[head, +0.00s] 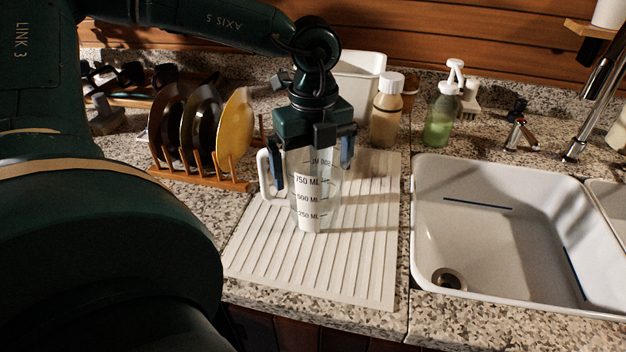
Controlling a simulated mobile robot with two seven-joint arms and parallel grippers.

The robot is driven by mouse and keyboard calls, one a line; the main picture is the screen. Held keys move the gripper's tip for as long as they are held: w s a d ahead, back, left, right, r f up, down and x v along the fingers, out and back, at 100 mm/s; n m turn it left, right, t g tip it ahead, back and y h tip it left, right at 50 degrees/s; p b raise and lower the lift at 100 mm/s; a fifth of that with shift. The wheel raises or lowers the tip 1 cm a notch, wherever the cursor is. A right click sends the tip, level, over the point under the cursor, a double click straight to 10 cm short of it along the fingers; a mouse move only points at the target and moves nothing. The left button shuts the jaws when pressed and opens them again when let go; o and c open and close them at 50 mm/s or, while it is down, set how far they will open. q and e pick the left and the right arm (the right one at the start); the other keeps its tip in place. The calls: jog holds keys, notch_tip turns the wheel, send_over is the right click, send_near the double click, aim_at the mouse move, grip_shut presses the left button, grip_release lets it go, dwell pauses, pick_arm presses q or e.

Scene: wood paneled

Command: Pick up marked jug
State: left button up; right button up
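The marked jug (307,200) is clear, with dark measuring lines and numbers such as 750 ML and a pale handle on its left. It stands upright on the ribbed white draining mat (370,260). My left gripper (311,165) points down over the jug. Its blue-tipped fingers are spread wide, one on each side of the jug's upper part, the left one near the handle. Whether either finger touches the jug cannot be told. The gripper body hides most of the rim. My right gripper is not in view.
A wooden rack (205,178) with several plates stands left of the mat. Behind are a white bin (360,85), a capped bottle (386,112) and a green soap dispenser (441,115). The white sink (500,240) and faucet (590,105) are right. The mat's front is clear.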

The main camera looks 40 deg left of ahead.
pick_arm(q)
jog(key=shift+f, duration=0.1)
jog(key=c, duration=0.9)
